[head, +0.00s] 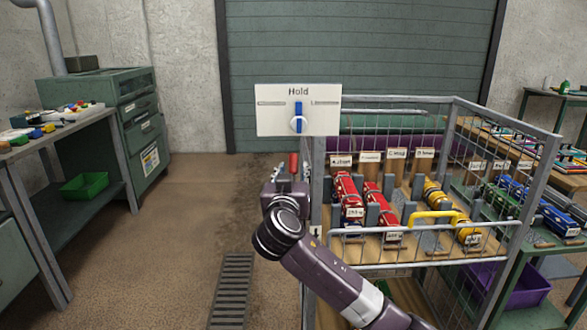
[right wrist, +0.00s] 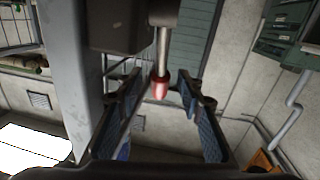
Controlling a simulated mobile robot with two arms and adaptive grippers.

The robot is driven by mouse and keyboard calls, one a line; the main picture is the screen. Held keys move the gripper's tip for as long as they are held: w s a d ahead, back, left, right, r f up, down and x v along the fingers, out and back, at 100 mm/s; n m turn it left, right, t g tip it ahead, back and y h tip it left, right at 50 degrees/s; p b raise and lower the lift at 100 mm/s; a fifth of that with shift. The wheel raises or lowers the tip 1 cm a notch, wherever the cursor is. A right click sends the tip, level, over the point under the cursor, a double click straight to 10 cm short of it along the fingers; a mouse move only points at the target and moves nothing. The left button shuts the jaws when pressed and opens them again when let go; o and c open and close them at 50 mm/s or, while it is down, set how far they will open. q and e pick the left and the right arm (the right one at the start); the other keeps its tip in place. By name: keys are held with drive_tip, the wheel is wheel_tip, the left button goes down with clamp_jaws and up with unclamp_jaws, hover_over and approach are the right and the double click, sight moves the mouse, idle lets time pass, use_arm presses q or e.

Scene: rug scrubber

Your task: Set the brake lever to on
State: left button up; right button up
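The brake lever (head: 294,163) appears as a red grip just above my right gripper (head: 288,186) in the head view, beside the cart's left post. In the right wrist view, the lever's metal rod and red tip (right wrist: 160,88) come down from a dark housing. My right gripper's fingers (right wrist: 160,104) are spread on both sides of the red tip, with gaps visible. A white panel (head: 270,116) marked "Hold" is above, with a blue pointer (head: 298,110) standing upright. Its small side labels are not readable. My left gripper is not in view.
A wire-sided cart (head: 455,98) stands right of the gripper, holding red and yellow cylinders. A yellow handle (head: 435,215) is on its front. A green cabinet (head: 110,120) and a workbench (head: 60,128) stand at left. Floor with a drain grate (head: 232,290) is open between.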

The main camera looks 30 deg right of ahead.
drive_tip(key=shift+x, duration=0.85)
drive_tip(key=shift+c, duration=0.6)
clamp_jaws()
